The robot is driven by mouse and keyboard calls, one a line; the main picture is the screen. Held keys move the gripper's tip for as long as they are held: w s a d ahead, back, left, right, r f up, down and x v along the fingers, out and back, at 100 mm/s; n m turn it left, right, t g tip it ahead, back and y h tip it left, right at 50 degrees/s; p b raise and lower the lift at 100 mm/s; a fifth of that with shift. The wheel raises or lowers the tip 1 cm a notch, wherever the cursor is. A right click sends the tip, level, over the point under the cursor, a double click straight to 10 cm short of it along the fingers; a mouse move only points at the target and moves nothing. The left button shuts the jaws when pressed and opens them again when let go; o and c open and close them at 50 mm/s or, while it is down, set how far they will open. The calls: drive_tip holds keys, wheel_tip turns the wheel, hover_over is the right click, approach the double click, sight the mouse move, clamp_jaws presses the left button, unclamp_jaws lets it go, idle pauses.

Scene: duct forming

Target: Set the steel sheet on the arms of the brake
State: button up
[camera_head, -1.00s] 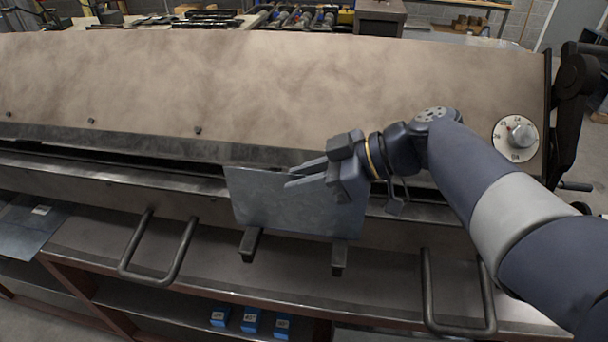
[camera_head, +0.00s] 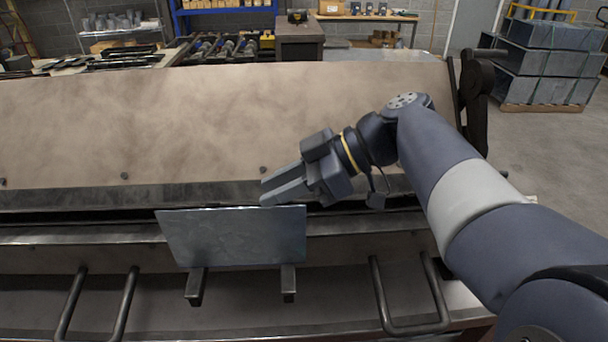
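The steel sheet (camera_head: 232,238) is a grey, thin rectangular plate in front of the brake's slot. It rests on the two short dark arms, the left arm (camera_head: 195,287) and the right arm (camera_head: 288,283), which stick out below its front edge. Its far edge lies along the brake's jaw. The brake (camera_head: 230,120) is a long machine with a brown sloping top. My gripper (camera_head: 268,192) is above the sheet's right far part, fingers pointing left. The fingers look apart with a gap between them, nothing held, and clear of the sheet.
Two bent bar handles, a left one (camera_head: 97,305) and a right one (camera_head: 412,300), stick out from the brake's front on either side of the sheet. Stacked grey metal boxes (camera_head: 548,62) stand on a pallet at the back right. Open floor shows right of the brake.

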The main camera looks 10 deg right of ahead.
sight(238, 210)
drive_tip(key=shift+v, duration=2.25)
drive_tip(key=shift+a, duration=0.1)
drive_tip(key=x, duration=0.8)
drive_tip(key=p+x, duration=0.1)
drive_tip(key=x, duration=0.3)
drive_tip(key=shift+f, duration=0.35)
drive_tip(key=shift+f+b, duration=0.25)
drive_tip(key=shift+b, duration=0.35)
drive_tip(key=shift+s, duration=0.1)
